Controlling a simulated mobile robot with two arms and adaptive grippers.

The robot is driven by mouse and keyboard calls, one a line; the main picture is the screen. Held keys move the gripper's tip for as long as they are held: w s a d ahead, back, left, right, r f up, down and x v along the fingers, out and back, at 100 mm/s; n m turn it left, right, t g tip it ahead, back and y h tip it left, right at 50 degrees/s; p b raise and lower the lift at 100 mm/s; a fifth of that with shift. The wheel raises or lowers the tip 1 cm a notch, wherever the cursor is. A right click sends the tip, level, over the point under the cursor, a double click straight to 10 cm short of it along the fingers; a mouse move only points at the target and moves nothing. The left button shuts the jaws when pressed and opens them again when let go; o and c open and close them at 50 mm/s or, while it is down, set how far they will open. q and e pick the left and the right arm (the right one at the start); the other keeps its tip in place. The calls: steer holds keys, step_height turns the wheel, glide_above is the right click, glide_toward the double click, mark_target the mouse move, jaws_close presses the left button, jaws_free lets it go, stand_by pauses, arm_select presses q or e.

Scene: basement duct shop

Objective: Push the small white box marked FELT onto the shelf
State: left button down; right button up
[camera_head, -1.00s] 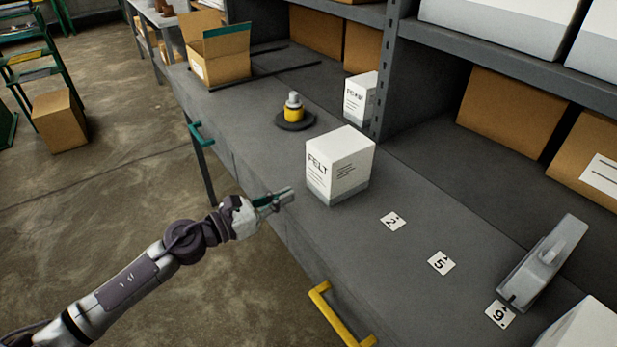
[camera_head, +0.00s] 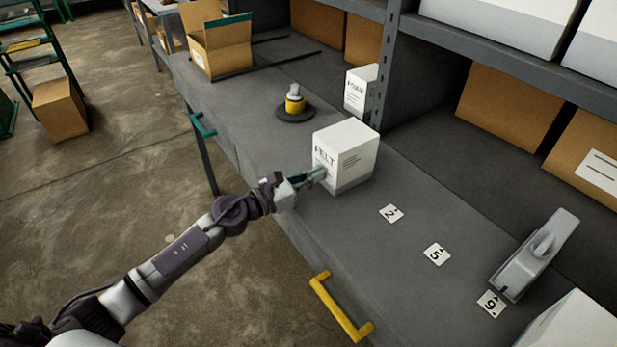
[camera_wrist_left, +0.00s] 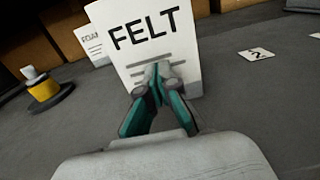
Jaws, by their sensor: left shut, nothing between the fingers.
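The small white box marked FELT (camera_head: 350,150) stands upright on the grey workbench (camera_head: 330,235), in front of the shelf (camera_head: 440,165). In the left wrist view the box's marked face (camera_wrist_left: 146,40) fills the top middle. My left gripper (camera_head: 322,174) is shut and empty, its fingertips at the lower part of the marked face. The fingertips (camera_wrist_left: 158,68) look to be at or against the box; I cannot tell for sure whether they touch. My right gripper is in neither view.
A white box marked FOAM (camera_head: 360,90) stands by the shelf post. A yellow-and-grey object (camera_head: 295,104) sits on a dark round base. Number cards, such as the 2 (camera_head: 391,213), and a grey tool (camera_head: 535,255) lie to the right. Yellow handle (camera_head: 340,308) at the front.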

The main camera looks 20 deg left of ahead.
arm_select(q)
steer(key=b+x, duration=0.3)
steer(key=x, duration=1.1)
steer(key=shift+f, duration=0.1)
steer(key=shift+w+d, duration=0.3)
steer(key=shift+a, duration=0.1)
